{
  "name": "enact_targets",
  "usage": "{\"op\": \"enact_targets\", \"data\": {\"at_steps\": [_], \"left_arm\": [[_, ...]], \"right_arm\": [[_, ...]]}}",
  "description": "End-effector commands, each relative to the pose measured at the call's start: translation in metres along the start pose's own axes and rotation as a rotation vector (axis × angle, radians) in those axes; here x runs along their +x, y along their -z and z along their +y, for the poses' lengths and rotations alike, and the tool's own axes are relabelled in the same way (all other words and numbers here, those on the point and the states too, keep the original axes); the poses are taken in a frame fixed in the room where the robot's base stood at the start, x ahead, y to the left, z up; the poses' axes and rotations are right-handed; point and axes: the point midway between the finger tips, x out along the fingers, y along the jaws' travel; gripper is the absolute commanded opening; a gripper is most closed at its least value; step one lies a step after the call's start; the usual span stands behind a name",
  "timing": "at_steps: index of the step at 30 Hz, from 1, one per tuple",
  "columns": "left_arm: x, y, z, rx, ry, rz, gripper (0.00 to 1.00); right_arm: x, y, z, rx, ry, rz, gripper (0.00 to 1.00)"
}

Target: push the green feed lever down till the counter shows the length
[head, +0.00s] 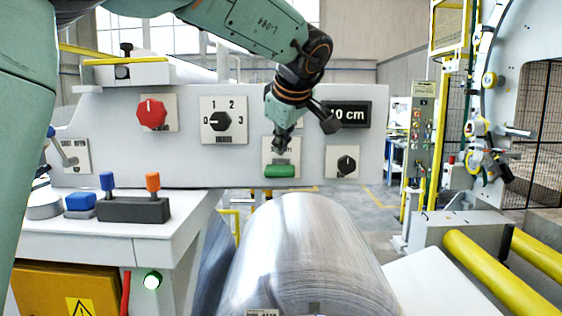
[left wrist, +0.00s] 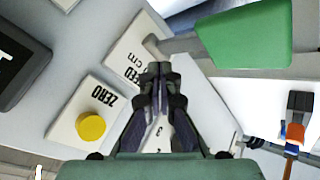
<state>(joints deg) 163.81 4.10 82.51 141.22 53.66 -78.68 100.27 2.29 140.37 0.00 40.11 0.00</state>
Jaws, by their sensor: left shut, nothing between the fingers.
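The green feed lever handle (head: 279,171) is in front of its pale plate on the grey panel in the head view. It shows large at the top of the left wrist view (left wrist: 245,35). My left gripper (head: 281,146) is shut and empty, pointing down just above the green handle. In the left wrist view its fingertips (left wrist: 158,72) lie over the feed plate (left wrist: 126,52), beside the lever's grey arm; contact cannot be told. The counter (head: 352,114) reads "0 cm" at its end; my gripper hides the front of the number. My right gripper is out of view.
The panel also carries a red knob (head: 152,113), a black dial (head: 220,120) and a small black knob (head: 346,163). A yellow zero button (left wrist: 91,127) is near my fingers. A large metal coil (head: 300,250) lies below. A block with blue and orange pegs (head: 134,209) stands left.

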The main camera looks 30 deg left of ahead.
Motion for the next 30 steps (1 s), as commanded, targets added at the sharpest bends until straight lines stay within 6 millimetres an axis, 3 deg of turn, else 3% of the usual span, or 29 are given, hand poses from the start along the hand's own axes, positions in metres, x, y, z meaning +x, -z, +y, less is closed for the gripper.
{"op": "enact_targets", "data": {"at_steps": [30], "left_arm": [[0.0078, -0.004, -0.0074, 0.0, 0.0, 0.0, 0.0]], "right_arm": [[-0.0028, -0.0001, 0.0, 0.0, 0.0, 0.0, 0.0]]}}
